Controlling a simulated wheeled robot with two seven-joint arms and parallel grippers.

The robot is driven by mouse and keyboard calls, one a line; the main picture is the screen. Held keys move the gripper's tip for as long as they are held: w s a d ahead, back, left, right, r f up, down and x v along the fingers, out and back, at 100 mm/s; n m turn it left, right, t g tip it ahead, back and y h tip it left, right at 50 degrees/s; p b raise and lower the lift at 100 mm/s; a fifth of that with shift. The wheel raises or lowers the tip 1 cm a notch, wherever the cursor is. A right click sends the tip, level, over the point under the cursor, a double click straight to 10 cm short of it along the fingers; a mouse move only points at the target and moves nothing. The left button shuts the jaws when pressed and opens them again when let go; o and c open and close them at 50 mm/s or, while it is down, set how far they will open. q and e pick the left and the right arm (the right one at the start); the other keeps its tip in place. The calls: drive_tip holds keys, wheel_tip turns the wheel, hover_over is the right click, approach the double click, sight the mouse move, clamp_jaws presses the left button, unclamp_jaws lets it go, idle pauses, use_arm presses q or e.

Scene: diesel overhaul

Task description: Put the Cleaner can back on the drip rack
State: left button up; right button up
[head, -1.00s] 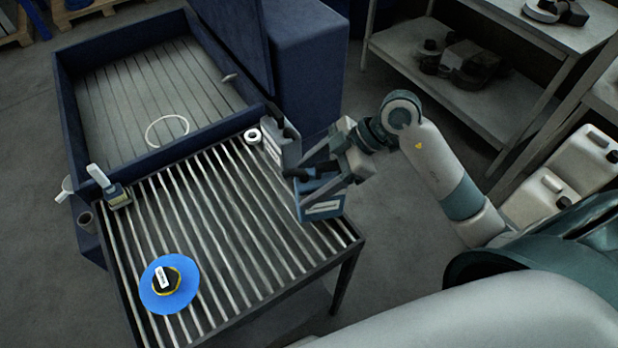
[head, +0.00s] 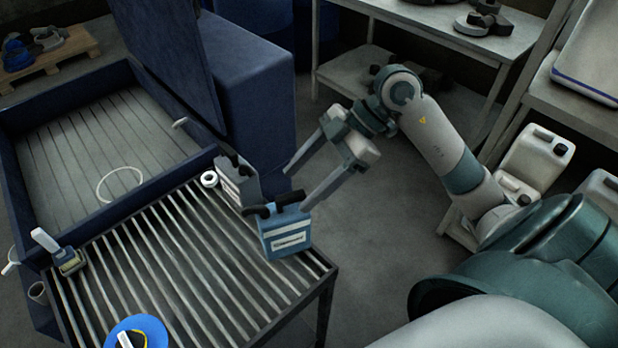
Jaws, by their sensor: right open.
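A blue can (head: 286,238) with a white label and black cap and handle stands upright on the slatted drip rack (head: 165,262), near its right edge. A grey can (head: 238,187) with a white label stands behind it at the rack's back right corner. The label text is too small to read, so I cannot tell by name which is the Cleaner can. My right gripper (head: 298,188) is open, with nothing between its fingers. Its fingers point left; the lower fingertip is close to the blue can's top right, and contact is unclear. My left gripper is not in view.
A blue wash basin (head: 62,205) with a raised lid (head: 180,60) adjoins the rack. A white roll (head: 209,179), a brush (head: 66,255) and a blue disc (head: 130,330) are on or beside the rack. A shelf (head: 440,45) and white jugs (head: 537,160) stand right. The rack's middle is clear.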

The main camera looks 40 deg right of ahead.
drive_tip(key=shift+s+d+r, duration=0.1)
drive_tip(key=shift+d+r, duration=0.3)
drive_tip(key=shift+r, duration=0.1)
